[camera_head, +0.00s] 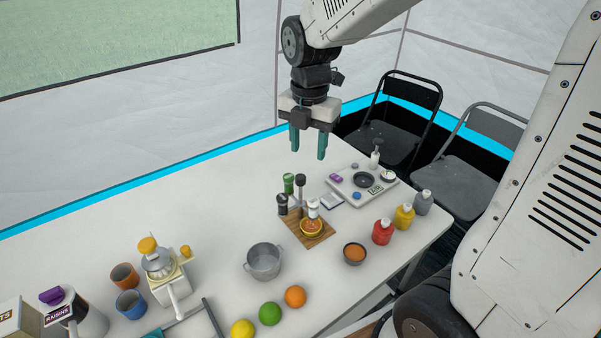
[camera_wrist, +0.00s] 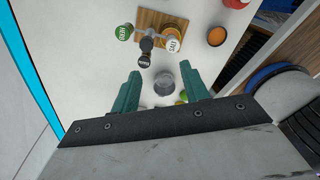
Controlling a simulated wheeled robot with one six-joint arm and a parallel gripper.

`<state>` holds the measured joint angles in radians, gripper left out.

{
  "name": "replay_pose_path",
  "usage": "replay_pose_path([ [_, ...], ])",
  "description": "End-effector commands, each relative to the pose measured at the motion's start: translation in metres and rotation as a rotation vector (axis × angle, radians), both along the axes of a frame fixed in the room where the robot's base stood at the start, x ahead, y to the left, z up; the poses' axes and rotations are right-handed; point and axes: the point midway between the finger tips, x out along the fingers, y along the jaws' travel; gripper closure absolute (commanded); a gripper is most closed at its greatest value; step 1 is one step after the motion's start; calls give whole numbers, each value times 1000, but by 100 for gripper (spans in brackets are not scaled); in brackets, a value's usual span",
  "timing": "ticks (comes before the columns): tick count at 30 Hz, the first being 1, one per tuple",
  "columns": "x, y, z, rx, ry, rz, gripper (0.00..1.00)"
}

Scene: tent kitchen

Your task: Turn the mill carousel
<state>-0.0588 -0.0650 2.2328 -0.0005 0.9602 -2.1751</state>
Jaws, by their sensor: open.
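The mill carousel (camera_head: 300,190) stands at a wooden board (camera_head: 290,222) near the middle of the table, with a dark central post. It carries a green-topped mill (camera_head: 288,182), a dark mill (camera_head: 282,205) and a white-topped mill (camera_head: 313,206). In the wrist view the tops are the green herb mill (camera_wrist: 124,32), the dark mill (camera_wrist: 144,61) and the white salt mill (camera_wrist: 173,43). The salt mill is above or beside an orange dish (camera_head: 311,228) on the board. My gripper (camera_head: 308,152) is open and empty, high above the table behind the carousel, touching nothing.
A metal pot (camera_head: 264,262), a bowl (camera_head: 355,254) and sauce bottles (camera_head: 382,232) stand near the carousel. A white tray (camera_head: 345,185) lies behind it. A juicer (camera_head: 160,265) and cups stand left; fruit lies in front. The table's back left is clear.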

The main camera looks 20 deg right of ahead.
Motion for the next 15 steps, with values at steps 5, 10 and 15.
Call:
replay_pose_path([
  [5, 22, 5, -18, -2, 13, 245, 55],
  [10, 27, 6, -30, -2, 15, 320, 55],
  [15, 26, 6, -55, -2, 18, 322, 55],
])
